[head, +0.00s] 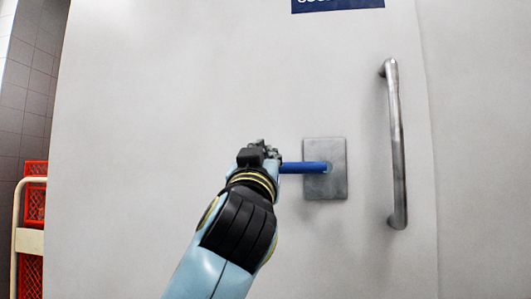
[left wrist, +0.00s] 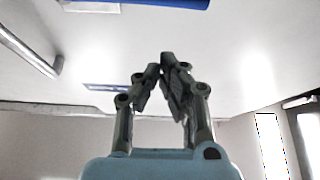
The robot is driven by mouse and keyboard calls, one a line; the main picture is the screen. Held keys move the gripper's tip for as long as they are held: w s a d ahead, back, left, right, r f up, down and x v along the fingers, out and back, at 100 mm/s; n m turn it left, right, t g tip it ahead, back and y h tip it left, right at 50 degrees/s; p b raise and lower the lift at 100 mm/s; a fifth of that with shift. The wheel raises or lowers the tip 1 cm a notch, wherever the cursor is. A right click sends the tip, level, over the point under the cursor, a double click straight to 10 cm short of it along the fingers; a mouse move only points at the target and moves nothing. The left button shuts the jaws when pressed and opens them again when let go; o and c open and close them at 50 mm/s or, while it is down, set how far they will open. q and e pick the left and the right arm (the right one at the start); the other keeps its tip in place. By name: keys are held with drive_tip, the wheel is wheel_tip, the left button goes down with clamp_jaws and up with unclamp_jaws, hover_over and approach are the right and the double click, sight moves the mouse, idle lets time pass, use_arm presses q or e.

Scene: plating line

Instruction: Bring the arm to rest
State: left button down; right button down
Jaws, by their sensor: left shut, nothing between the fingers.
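My left arm reaches up from the bottom of the head view toward a large pale door (head: 200,90). My left gripper (head: 262,146) is in front of the door, at the left end of a blue lever handle (head: 303,168) on a square metal plate (head: 338,185). In the left wrist view the gripper (left wrist: 165,62) has its fingertips together with nothing between them. The blue lever (left wrist: 180,3) shows at the top edge there, apart from the fingers. My right gripper is not in view.
A vertical metal pull bar (head: 397,150) is on the door to the right of the lever. A dark blue sign (head: 337,4) is above. At the far left are red crates (head: 35,205) by a cream-coloured frame (head: 29,241) and a tiled wall (head: 30,90).

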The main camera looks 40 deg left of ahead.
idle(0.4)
use_arm(q)
drive_tip(key=w+f+m+g+h+p, duration=0.2)
drive_tip(key=w+f+h, duration=0.1)
drive_tip(key=f, duration=1)
drive_tip(key=w+f+m+g+h+p, duration=0.2)
drive_tip(key=w+f+m+h+p, duration=0.1)
drive_tip(key=f, duration=0.9)
drive_tip(key=s+d+f+m+g+h+p, duration=0.1)
drive_tip(key=s+f+g, duration=0.15)
drive_tip(key=f, duration=0.75)
drive_tip(key=s+d+f+g+h, duration=0.15)
drive_tip(key=s+f, duration=0.25)
drive_tip(key=f, duration=0.6)
drive_tip(key=s+f+m+g+h+p, duration=0.15)
drive_tip(key=s+f+g, duration=0.45)
drive_tip(key=s+f, duration=1.45)
drive_tip(key=s+d+f+g+h+p, duration=0.1)
drive_tip(key=s+f, duration=0.4)
drive_tip(key=s, duration=0.9)
drive_tip(key=s+d+f+g+h, duration=0.1)
drive_tip(key=s+f+g, duration=0.3)
drive_tip(key=s, duration=0.9)
drive_tip(key=shift+s+f+p, duration=0.4)
drive_tip(key=shift+f, duration=0.35)
